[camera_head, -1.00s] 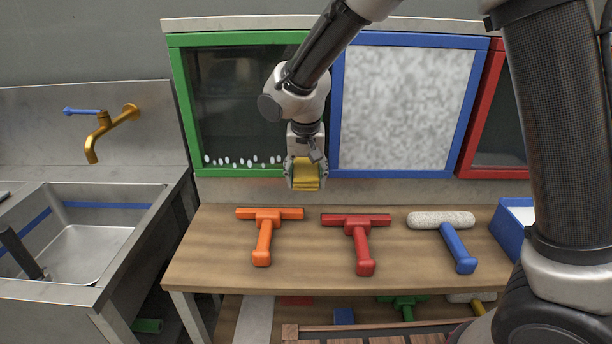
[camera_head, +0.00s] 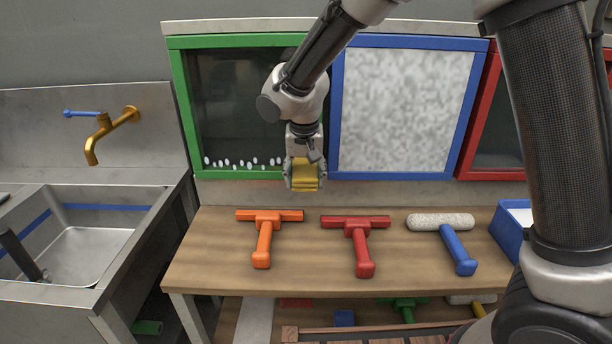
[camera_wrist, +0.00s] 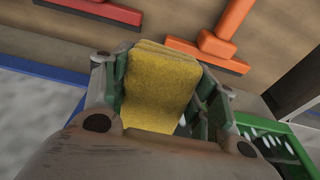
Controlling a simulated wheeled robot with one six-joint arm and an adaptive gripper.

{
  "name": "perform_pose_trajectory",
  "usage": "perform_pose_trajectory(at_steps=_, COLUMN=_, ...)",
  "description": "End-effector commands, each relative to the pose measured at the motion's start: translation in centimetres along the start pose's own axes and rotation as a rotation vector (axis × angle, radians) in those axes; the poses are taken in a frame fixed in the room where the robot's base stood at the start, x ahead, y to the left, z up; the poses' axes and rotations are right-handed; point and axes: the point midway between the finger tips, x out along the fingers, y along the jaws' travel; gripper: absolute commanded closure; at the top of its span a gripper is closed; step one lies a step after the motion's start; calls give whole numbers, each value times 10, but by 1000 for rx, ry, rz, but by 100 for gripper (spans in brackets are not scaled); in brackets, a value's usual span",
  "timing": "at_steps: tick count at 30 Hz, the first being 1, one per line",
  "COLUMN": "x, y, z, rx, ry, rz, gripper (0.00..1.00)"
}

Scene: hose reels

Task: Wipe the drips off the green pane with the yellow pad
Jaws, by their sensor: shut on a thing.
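My gripper (camera_head: 304,188) is shut on the yellow pad (camera_head: 305,172). It is at the lower right part of the green pane, near the bottom frame. In the wrist view the yellow pad (camera_wrist: 160,85) sits between the fingers. The green pane (camera_head: 225,95) is dark glass in a green frame. White drips (camera_head: 237,164) lie in a row along its lower edge, left of my gripper. In the wrist view some drips (camera_wrist: 262,138) show beside the green frame. My arm hides the right part of the pane, and whether the pad touches the glass cannot be told.
A blue-framed frosted pane (camera_head: 400,105) and a red-framed pane (camera_head: 500,130) are to the right. Below, an orange squeegee (camera_head: 265,235), a red squeegee (camera_head: 358,240) and a blue-handled roller (camera_head: 455,245) lie on a wooden bench (camera_head: 210,260). A sink (camera_head: 85,255) is at the left.

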Motion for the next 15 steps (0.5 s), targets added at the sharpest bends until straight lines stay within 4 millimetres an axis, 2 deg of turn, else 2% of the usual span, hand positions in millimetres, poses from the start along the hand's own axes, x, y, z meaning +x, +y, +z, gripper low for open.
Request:
perform_pose_trajectory(at_steps=9, x=-1, y=-30, z=0, rx=-3, ry=5, rz=-5, gripper=64)
perform_pose_trajectory(at_steps=15, x=-1, y=-36, z=0, rx=-2, ry=5, rz=-4, gripper=64)
